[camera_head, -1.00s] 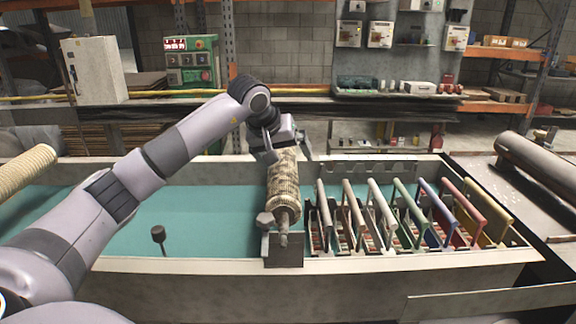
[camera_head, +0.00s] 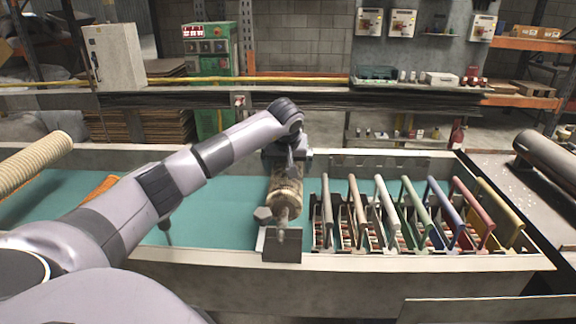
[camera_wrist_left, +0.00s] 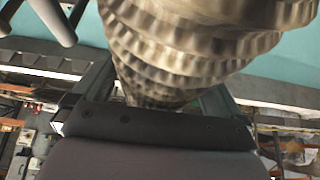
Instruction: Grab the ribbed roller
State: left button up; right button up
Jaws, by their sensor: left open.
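The ribbed roller (camera_head: 285,192) is a brown-beige, corrugated cylinder in the teal-floored trough, its near end at a metal bracket (camera_head: 282,246). My left gripper (camera_head: 287,160) is over the roller's far part and hides it there. In the left wrist view the roller (camera_wrist_left: 195,45) fills the upper middle, blurred and close. The left gripper (camera_wrist_left: 150,95) is open there, with a jaw on each side of the roller. I cannot tell whether the jaws touch it. My right gripper is not in view.
Several coloured-handled frames (camera_head: 415,215) stand in a row just right of the roller. A pale ribbed tube (camera_head: 33,162) lies at the far left. An orange item (camera_head: 103,186) shows partly behind my arm. The teal floor (camera_head: 225,215) left of the roller is mostly clear.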

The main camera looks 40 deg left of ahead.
pick_arm(q)
jog(key=shift+c, duration=0.3)
jog(key=c, duration=1)
jog(key=shift+w, duration=0.15)
jog(key=c, duration=0.4)
jog(key=shift+o, duration=0.2)
jog(key=shift+r, duration=0.1)
